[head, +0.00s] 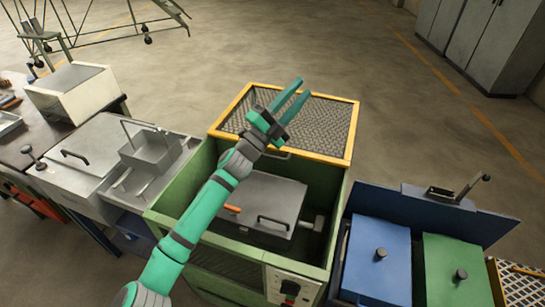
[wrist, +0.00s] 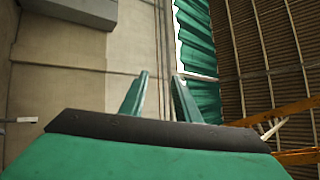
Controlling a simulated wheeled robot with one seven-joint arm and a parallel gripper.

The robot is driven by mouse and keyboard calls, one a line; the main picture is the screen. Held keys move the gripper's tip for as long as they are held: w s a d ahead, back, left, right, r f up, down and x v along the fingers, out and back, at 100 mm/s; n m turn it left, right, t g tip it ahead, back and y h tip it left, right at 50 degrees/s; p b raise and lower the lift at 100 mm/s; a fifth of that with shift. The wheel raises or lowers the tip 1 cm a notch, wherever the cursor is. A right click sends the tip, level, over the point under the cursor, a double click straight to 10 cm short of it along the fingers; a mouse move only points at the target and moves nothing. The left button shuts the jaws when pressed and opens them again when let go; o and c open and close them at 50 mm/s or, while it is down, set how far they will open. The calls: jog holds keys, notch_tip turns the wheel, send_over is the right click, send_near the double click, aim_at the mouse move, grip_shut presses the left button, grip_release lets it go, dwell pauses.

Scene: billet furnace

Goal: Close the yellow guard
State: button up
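The yellow guard (head: 338,127), a yellow frame filled with grey mesh, stands open at the far edge of the green furnace housing (head: 185,190). The housing's top is uncovered, showing a grey lid (head: 262,190) with black handles inside. My gripper (head: 296,95) is in front of or above the guard in the head view and hides part of its mesh and frame. I cannot tell whether it touches the guard. In the wrist view my gripper (wrist: 160,76) has its two fingers apart with nothing between them. The guard cannot be made out in the wrist view.
Blue (head: 375,265) and green (head: 455,272) lidded bins stand right of the housing, with a dark blue back panel. A bench with a metal box (head: 75,92) and a grey tray (head: 150,153) is on the left. Floor beyond the guard is clear.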

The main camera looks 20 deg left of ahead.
jog(key=a+f+g+y, duration=0.2)
jog(key=a+f+g, duration=0.15)
jog(key=f, duration=0.85)
jog(key=g+y, duration=0.3)
jog(key=y, duration=0.1)
send_near(269, 156)
jog(key=shift+t, duration=0.35)
jog(key=x, duration=0.7)
jog(key=f+x, duration=0.1)
jog(key=x, duration=0.2)
jog(key=shift+w, duration=0.15)
grip_shut()
